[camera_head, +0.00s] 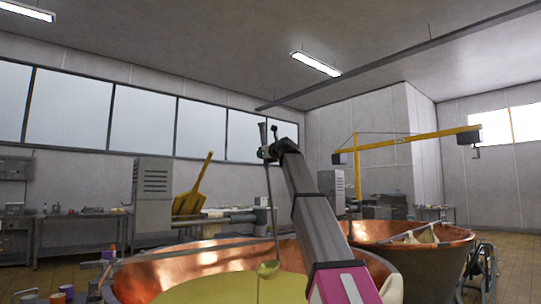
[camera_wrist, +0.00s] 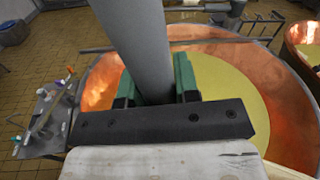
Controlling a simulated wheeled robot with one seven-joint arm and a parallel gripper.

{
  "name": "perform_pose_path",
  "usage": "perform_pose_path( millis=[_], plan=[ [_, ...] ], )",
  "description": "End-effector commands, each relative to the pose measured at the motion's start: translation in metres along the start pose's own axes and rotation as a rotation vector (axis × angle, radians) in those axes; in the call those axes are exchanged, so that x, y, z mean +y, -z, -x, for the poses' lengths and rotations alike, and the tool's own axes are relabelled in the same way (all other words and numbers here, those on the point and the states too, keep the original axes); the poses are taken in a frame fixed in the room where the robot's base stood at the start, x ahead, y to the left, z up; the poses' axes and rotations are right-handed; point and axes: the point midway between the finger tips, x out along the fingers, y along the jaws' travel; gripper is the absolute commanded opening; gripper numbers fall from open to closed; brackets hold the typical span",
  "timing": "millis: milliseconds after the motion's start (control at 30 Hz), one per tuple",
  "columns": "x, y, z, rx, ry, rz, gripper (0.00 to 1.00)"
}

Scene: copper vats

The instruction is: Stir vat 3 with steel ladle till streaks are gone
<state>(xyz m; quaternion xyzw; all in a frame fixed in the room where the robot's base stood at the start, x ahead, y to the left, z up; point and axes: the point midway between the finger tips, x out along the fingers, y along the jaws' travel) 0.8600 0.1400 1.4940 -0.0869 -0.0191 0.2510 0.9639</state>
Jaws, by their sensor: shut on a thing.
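A copper vat (camera_head: 205,258) holding smooth yellow liquid (camera_head: 222,290) fills the foreground of the head view; no number shows on it. In the wrist view the vat (camera_wrist: 285,115) lies below my gripper, and no streaks are clear in the liquid (camera_wrist: 220,85). My gripper (camera_head: 268,153) is shut on the steel ladle's long handle (camera_head: 270,205), above the vat. In the wrist view its green-edged fingers (camera_wrist: 157,85) flank the thick grey handle (camera_wrist: 140,40).
A second copper vat (camera_head: 400,238) with a pale cloth stands to the right, under a yellow hoist arm (camera_head: 415,140). A yellow paddle (camera_head: 195,185) leans behind. A side table with small tools (camera_wrist: 48,120) stands left of the vat in the wrist view. Tiled floor lies beyond.

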Motion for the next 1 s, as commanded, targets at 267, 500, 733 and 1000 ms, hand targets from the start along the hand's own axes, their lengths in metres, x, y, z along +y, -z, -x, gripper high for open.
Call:
perform_pose_path(
  millis=[267,500,733,1000],
  plan=[
    [0.036,-0.003,0.001,-0.003,0.0,0.065,0.0],
    [0.065,-0.005,0.001,-0.003,0.0,0.122,0.0],
    [0.093,-0.007,0.001,-0.002,0.001,0.176,0.0],
    [0.127,-0.01,0.001,-0.003,0.001,0.24,0.0]
  ],
)
